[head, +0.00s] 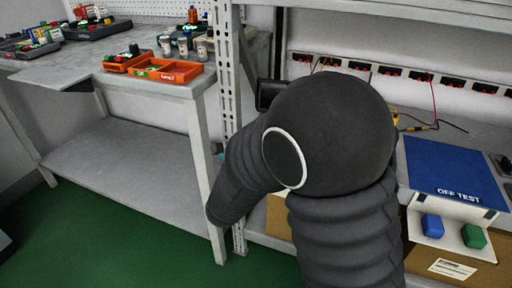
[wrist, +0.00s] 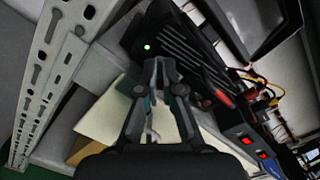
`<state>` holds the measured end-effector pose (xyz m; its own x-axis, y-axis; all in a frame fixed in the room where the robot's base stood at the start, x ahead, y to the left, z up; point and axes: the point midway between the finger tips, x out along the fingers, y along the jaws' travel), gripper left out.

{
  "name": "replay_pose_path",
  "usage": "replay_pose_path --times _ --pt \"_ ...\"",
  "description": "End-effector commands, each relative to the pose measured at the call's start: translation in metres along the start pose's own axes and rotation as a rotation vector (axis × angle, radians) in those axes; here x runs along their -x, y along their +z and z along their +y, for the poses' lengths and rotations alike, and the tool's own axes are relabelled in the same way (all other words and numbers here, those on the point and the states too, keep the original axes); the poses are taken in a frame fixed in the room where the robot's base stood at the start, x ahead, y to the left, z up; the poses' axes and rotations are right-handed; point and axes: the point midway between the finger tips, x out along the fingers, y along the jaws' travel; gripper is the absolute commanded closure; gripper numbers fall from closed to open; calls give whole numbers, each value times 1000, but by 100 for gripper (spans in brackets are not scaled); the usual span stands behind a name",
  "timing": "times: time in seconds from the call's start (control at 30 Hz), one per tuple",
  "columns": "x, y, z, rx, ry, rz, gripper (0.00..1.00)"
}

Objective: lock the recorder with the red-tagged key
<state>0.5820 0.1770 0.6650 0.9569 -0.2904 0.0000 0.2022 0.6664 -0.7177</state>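In the wrist view, my gripper (wrist: 160,70) points at a black ribbed box (wrist: 190,45) with a small green light, which looks like the recorder. The fingertips are close together in front of the box's near edge. I cannot tell whether they touch it or hold something thin between them. A small teal patch and a pale bit show between the fingers, too blurred to name. No red-tagged key can be made out. In the head view, my dark arm hides the gripper and most of the shelf behind it.
A perforated metal upright (head: 229,85) stands left of my arm; it also shows in the wrist view (wrist: 45,85). A blue "OFF TEST" board (head: 450,168) with blue and green blocks is at right. Orange trays (head: 168,70) sit on the left bench. A dark screen (wrist: 262,25) is beyond the box.

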Motion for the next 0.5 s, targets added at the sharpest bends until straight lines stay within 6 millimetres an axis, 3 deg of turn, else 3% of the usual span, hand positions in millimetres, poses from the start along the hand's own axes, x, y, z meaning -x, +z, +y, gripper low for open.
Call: replay_pose_path --times 0.3,0.33,0.37,0.5 --pt "0 2 -1 0 -2 -3 100" --pt "0 2 -1 0 -2 -3 88" --pt "0 2 -1 0 -2 -3 84" --pt "0 1 -1 0 -1 -2 84"
